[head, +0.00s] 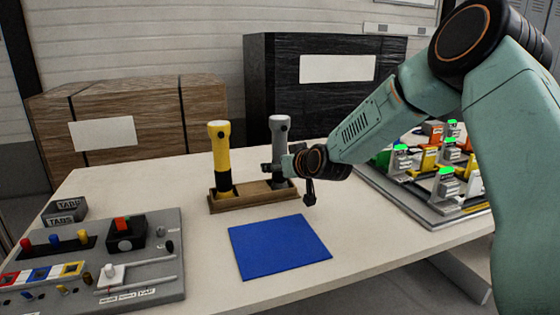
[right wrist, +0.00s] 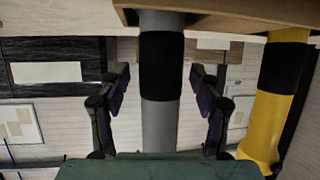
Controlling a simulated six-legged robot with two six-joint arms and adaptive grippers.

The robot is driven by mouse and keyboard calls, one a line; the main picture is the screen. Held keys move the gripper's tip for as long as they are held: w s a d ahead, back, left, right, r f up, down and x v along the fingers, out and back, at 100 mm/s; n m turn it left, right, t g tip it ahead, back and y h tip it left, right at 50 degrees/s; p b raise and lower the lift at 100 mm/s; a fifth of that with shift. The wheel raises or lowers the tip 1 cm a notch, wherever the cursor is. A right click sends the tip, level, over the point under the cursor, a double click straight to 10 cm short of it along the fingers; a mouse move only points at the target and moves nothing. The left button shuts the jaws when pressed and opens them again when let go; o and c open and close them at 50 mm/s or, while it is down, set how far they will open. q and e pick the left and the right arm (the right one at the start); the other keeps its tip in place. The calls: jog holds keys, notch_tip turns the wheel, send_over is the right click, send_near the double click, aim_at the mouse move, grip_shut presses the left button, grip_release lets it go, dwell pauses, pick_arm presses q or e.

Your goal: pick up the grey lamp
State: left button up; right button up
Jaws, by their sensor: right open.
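The grey lamp (head: 279,140) stands upright in the right part of a wooden holder (head: 247,202) on the table. A yellow lamp (head: 219,158) stands upright in the same holder, to its left. My right gripper (head: 276,168) is at the grey lamp, at the lower half of its body. In the right wrist view the picture is upside down, and the grey lamp (right wrist: 160,123) with its black band lies between the two open fingers of the gripper (right wrist: 160,90). Gaps show on both sides of it. The yellow lamp (right wrist: 266,125) is outside the fingers. My left gripper is not in view.
A blue mat (head: 279,246) lies in front of the holder, bare. A grey panel with switches and knobs (head: 160,270) is at the left. A tray (head: 425,211) with several coloured parts is at the right, behind my arm. Large wrapped boxes (head: 320,100) stand behind the table.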

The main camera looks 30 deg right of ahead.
jog(key=shift+a+r, duration=0.15)
jog(key=shift+c, duration=1.3)
jog(key=c, duration=0.5)
grip_shut()
